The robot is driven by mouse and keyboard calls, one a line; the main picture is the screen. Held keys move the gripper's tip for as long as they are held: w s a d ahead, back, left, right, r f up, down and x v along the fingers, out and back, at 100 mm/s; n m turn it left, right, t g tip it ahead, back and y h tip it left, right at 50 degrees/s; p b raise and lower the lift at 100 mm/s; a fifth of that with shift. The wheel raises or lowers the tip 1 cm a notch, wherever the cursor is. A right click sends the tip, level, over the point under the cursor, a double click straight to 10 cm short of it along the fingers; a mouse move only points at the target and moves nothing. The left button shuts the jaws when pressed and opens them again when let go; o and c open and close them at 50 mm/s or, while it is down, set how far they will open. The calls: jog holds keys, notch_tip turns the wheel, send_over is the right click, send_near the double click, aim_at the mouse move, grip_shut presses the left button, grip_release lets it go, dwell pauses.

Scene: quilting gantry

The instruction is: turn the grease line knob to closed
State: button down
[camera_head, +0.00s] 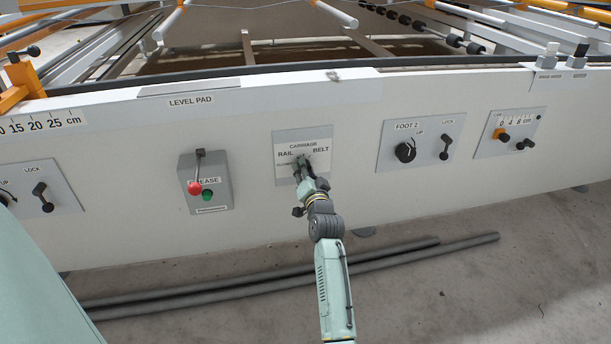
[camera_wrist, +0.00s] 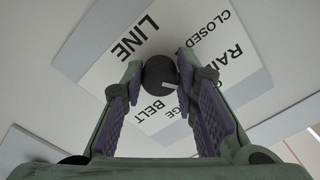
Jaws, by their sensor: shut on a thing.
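The knob (camera_wrist: 160,72) is round and black with a pale mark on its face. In the wrist view the pale mark lies at the knob's lower right, away from the word CLOSED at the upper right. In the head view my gripper (camera_head: 303,166) is at the CARRIAGE plate (camera_head: 317,138), and it hides the knob and some lettering.
A grey GREASE box (camera_head: 221,195) with a red knob (camera_head: 194,188) and a green button (camera_head: 207,195) is to the left. The FOOT 2 panel (camera_head: 430,133) with a dial and LOCK lever is to the right. Dark pipes (camera_head: 250,290) lie on the floor below.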

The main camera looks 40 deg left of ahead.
aim_at(304, 134)
jog(key=n+b, duration=0.2)
jog(key=n, duration=0.3)
jog(key=n+b, duration=0.3)
jog(key=n, duration=0.3)
jog(key=shift+w+d, duration=0.1)
jog(key=shift+w, duration=0.1)
dwell(0.5)
jog(key=c, duration=1.3)
grip_release()
jog(key=shift+n, duration=0.3)
notch_tip(304, 134, up, 10)
